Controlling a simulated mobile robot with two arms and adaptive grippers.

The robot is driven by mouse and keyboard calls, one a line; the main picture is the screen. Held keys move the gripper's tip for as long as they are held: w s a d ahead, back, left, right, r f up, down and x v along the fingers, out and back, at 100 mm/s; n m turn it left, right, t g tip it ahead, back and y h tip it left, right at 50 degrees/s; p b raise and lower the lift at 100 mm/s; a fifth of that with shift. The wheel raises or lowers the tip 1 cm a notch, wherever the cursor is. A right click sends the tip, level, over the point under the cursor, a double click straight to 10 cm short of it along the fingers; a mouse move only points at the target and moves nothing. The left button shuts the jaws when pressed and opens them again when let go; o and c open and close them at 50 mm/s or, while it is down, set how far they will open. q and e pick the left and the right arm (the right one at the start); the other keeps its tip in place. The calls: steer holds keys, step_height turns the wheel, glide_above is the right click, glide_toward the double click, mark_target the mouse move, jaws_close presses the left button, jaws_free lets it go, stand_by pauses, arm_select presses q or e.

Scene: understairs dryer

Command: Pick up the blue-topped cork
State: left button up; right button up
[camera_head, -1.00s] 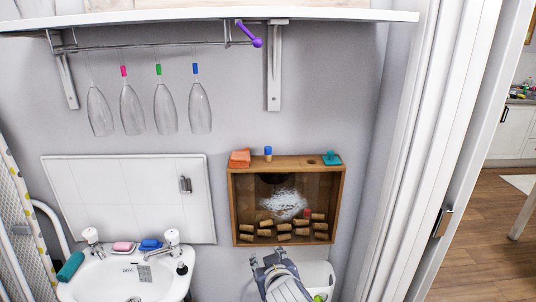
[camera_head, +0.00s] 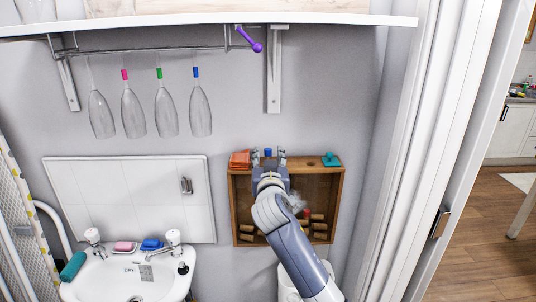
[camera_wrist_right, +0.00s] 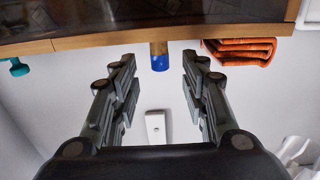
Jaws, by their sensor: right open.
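The blue-topped cork (camera_head: 268,152) stands upright on the top of the wooden box on the wall. My right gripper (camera_head: 268,158) has reached up in front of the box, with one finger on each side of the cork in the head view. In the right wrist view the picture is upside down; the cork's blue end (camera_wrist_right: 160,63) shows between the fingertips, with a gap on both sides. The right gripper is open and empty. How deep the cork lies between the fingers is hard to tell. My left gripper is not in view.
The wooden box (camera_head: 234,210) has several corks inside, partly hidden by my right arm. On its top are a folded orange cloth (camera_head: 240,159) left of the cork and a teal object (camera_head: 331,160) to the right. Glasses (camera_head: 200,112) hang from the rack above left.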

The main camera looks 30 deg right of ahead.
mark_target(268, 151)
steer(key=shift+w+d+r+p, duration=0.2)
steer(key=shift+w+d+p, duration=0.05)
steer(key=shift+w+p, duration=0.1)
steer(key=p+x, duration=0.1)
steer(key=x, duration=0.2)
steer(key=shift+w, duration=0.15)
steer(key=shift+w+d+f+p, duration=0.15)
steer(key=shift+w+d+p, duration=0.15)
steer(key=shift+w, duration=0.1)
steer(key=shift+a, duration=0.1)
steer(key=c, duration=0.8)
